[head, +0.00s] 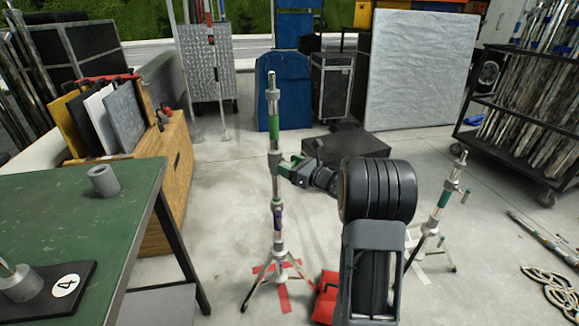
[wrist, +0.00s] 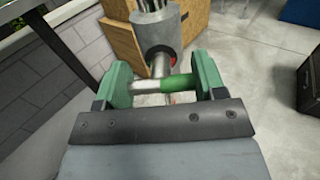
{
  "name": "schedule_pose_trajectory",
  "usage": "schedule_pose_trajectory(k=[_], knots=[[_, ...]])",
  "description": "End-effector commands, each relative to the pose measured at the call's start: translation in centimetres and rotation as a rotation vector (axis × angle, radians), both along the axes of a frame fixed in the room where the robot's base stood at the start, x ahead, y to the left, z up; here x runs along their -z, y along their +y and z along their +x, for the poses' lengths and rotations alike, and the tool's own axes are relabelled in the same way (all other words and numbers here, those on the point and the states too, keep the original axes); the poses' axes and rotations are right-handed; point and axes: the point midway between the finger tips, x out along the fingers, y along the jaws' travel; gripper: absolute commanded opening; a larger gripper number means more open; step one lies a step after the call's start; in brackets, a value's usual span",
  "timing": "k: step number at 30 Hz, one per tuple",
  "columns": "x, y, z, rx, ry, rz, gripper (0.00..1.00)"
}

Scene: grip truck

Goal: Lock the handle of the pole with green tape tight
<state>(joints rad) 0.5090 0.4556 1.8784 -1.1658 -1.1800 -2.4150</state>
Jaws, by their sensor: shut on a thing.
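The pole with green tape (head: 275,135) stands upright on tripod legs in the middle of the head view. My gripper (head: 287,169) is at its right side, at the collar just below the tape. In the wrist view my gripper (wrist: 163,86) has its two green fingers at either end of a short crossbar handle (wrist: 148,86), silver on the left and green on the right. It is shut on this handle. Behind the handle a grey round collar (wrist: 158,40) shows, with a short stem towards the bar. How tight the handle is cannot be told.
A second stand (head: 441,200) with a teal band is at the right, beyond my arm. A green table (head: 70,215) is at the left, with a wooden box (head: 165,175) behind it. Red tape (head: 284,297) marks the floor under the pole.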

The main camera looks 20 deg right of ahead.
Motion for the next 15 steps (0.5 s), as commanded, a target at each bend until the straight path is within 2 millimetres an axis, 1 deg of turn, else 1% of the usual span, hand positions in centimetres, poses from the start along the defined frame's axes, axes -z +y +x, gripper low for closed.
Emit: schedule_pose_trajectory(k=[1,5,6,11,15], knots=[[0.00,0.00,0.00,0.000,0.000,0.000,0.55],[0.00,0.01,0.00,0.000,0.000,0.000,0.42],[-0.03,0.54,-0.01,-0.002,0.000,0.000,0.40],[0.04,0.09,0.00,-0.001,0.005,0.009,0.40],[0.14,-0.06,0.01,0.001,0.025,0.048,0.40]])
